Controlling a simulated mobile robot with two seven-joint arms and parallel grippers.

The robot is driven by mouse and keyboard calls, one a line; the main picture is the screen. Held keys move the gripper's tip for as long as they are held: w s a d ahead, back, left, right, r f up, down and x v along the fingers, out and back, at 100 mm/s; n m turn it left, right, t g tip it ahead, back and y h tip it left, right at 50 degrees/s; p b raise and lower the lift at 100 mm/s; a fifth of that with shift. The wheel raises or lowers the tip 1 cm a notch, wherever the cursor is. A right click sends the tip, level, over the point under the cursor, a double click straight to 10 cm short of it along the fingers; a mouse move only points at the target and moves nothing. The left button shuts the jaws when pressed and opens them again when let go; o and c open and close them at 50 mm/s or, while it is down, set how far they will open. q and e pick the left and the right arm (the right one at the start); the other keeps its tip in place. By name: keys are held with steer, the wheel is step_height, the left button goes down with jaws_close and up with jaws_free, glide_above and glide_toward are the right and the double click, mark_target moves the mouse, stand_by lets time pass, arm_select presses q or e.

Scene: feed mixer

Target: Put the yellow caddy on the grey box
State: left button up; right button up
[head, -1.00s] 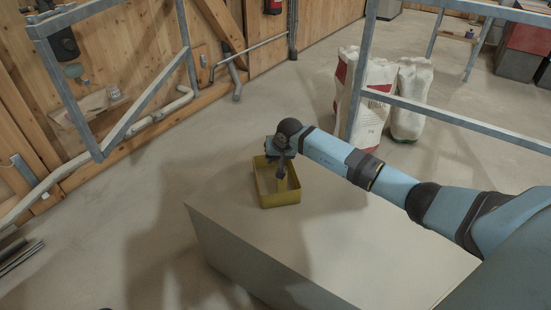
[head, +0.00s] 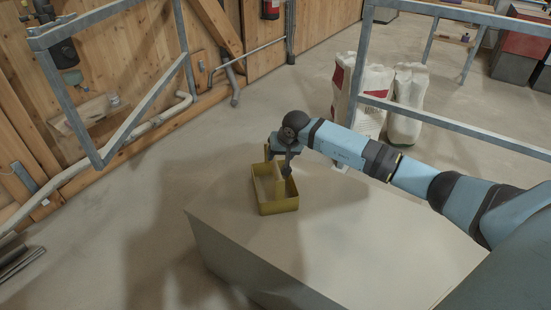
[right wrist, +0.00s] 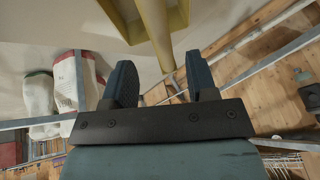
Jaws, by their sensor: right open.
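The yellow caddy (head: 278,207) is an open tray with a central handle. It sits upright on the far left part of the top of the grey box (head: 340,250). My right gripper (head: 278,163) is open just above the caddy, with its fingers near the top of the handle. In the right wrist view, the caddy's handle (right wrist: 155,30) points toward the gap between the open fingers (right wrist: 160,75), and the caddy's rim (right wrist: 182,18) shows behind it. Nothing is held between the fingers. My left gripper is not in view.
The box top right of the caddy is bare. White sacks (head: 405,105) stand on the floor behind. Metal frame rails (head: 455,125) cross the back right, and another frame (head: 125,125) hangs at the left. A wooden wall (head: 130,50) with pipes lies beyond.

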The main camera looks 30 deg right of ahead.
steer(key=s+a+r+m+g+y, duration=0.1)
steer(key=s+a+m+y, duration=0.35)
steer(key=a, duration=0.75)
steer(key=s+a+r+m+y, duration=0.1)
steer(key=s+a+m+y, duration=0.1)
steer(key=s+a+y, duration=0.7)
steer(key=s+a+r+m+t+y, duration=0.2)
steer(key=s+a+r+m+y, duration=0.35)
steer(key=a+m, duration=0.6)
steer(key=s+r+n+t+h, duration=0.4)
steer(key=s+n+t+h, duration=0.1)
steer(key=n, duration=0.8)
steer(key=s+d+r+n+t+h, duration=0.1)
steer(key=s+r+n+t+h, duration=0.3)
steer(key=n, duration=0.9)
steer(key=s+t+h, duration=0.1)
steer(key=s+t, duration=0.1)
steer(key=shift+s+d+t+p, duration=0.15)
steer(key=shift+s+t+p, duration=0.15)
steer(key=shift+p, duration=0.05)
